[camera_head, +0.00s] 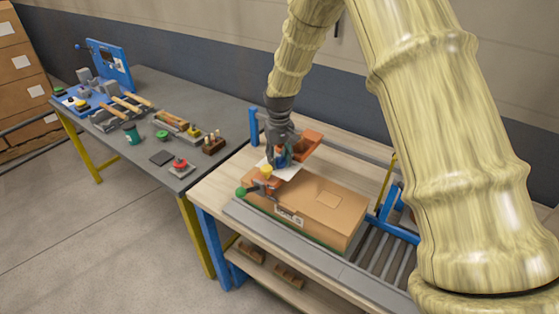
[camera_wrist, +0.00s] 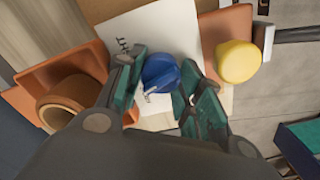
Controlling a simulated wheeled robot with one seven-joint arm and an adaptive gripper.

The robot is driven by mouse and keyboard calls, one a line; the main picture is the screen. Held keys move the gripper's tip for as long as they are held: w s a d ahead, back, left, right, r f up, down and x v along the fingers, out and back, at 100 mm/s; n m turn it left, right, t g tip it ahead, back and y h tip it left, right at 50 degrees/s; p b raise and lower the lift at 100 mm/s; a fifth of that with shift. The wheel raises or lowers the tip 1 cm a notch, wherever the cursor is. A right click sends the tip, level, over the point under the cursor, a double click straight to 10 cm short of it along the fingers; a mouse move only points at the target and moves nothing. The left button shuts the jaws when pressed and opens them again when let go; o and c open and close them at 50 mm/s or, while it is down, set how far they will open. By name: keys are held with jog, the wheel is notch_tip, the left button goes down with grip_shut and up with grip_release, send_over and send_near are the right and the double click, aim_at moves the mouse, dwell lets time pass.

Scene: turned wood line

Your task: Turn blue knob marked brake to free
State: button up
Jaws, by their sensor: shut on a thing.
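The blue knob (camera_wrist: 160,74) sits between my gripper's two fingers in the wrist view, in front of a white plate (camera_wrist: 150,35) with partly covered dark lettering. My gripper (camera_wrist: 165,88) has its green-padded fingers closed in on the knob from both sides. In the head view my gripper (camera_head: 280,155) points down over the bench at the knob, which is mostly hidden by the fingers. The lettering is too covered to read which mark the knob points at.
A yellow knob (camera_wrist: 238,61) is close to the right finger. An orange part with a round opening (camera_wrist: 60,103) is at the left. A cardboard box (camera_head: 315,212) lies on the bench below the gripper. A grey table (camera_head: 190,95) with several tools stands left.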

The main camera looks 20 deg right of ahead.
aim_at(280, 158)
jog(key=n, duration=0.5)
jog(key=shift+w+r+b, duration=0.1)
jog(key=shift+r+b, duration=0.1)
jog(key=shift+b, duration=0.15)
jog(key=shift+n, duration=0.3)
jog(key=o, duration=0.9)
jog(key=shift+o, duration=0.7)
jog(key=shift+r, duration=3.95)
jog(key=shift+s+f, duration=0.1)
jog(key=shift+s, duration=0.1)
